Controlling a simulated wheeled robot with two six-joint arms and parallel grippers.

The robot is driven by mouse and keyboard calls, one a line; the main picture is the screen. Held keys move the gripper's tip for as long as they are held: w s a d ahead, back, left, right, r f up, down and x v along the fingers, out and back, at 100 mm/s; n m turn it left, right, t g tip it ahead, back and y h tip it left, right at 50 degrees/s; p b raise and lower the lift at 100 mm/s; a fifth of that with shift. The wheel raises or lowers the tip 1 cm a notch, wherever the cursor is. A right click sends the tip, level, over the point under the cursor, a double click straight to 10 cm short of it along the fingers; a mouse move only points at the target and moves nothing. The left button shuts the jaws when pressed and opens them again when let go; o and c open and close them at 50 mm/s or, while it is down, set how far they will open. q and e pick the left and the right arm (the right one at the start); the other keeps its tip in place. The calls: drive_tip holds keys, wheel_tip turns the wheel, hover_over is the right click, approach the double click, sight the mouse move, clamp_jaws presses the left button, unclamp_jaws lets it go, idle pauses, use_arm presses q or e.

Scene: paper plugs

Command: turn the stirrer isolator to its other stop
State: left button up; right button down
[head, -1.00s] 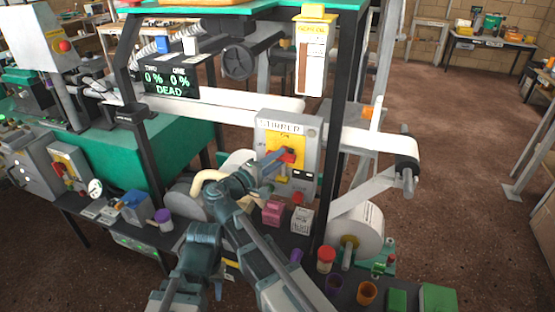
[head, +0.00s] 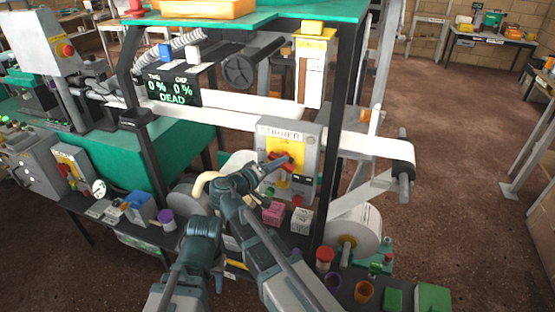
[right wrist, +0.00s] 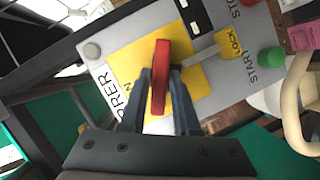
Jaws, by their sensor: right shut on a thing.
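The stirrer isolator is a grey box (head: 306,150) with a yellow plate (head: 299,182) and a red handle (head: 286,165), standing on the machine's front. In the right wrist view the red handle (right wrist: 162,62) sits between the fingers of my right gripper (right wrist: 162,95), which is shut on it. In the head view my right gripper (head: 268,169) reaches the handle from the lower left and partly hides it. A yellow LOCK tag (right wrist: 231,43) lies beside the handle. My left arm is at the lower left; its fingers cannot be made out clearly.
A display (head: 172,88) reads DEAD. Green (right wrist: 271,57) and other buttons sit on the isolator box. A pink box (head: 273,213), a white box (head: 301,220) and several pots stand on the shelf below. A white paper web (head: 375,148) runs behind the box.

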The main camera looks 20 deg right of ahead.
drive_tip(key=shift+s+d+r+m+t+y+p, duration=0.15)
drive_tip(key=shift+m+t+y+p, duration=0.3)
drive_tip(key=shift+m+y+p, duration=1.15)
drive_tip(key=shift+s+d+f+m+t+y+p, duration=0.1)
drive_tip(key=shift+m+t+y+p, duration=0.3)
drive_tip(key=shift+m+y, duration=1.3)
drive_tip(key=shift+m+h, duration=0.6)
drive_tip(key=shift+m, duration=0.3)
drive_tip(key=shift+w, duration=0.1)
drive_tip(key=c, duration=0.8)
unclamp_jaws()
drive_tip(key=shift+o, duration=0.2)
drive_tip(key=shift+r, duration=0.1)
